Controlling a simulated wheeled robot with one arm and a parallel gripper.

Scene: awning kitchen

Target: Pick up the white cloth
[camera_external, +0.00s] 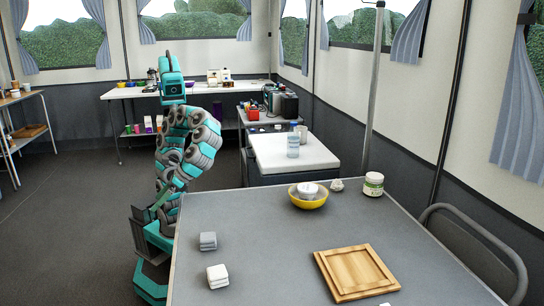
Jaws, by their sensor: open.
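A small folded white cloth (217,276) lies flat on the grey table (270,245), near its left front edge. Its top and front sides are in plain view. My teal and grey arm stands upright beyond the table's left edge, behind and to the left of the cloth and well apart from it. I cannot make out my gripper's fingers. Nothing of mine touches the cloth.
A folded grey cloth (208,241) lies just behind the white one. A wooden tray (330,262) is to the right. A yellow bowl (307,203), a crumpled white thing (337,185) and a jar (373,184) stand at the back. A chair (480,250) is at right.

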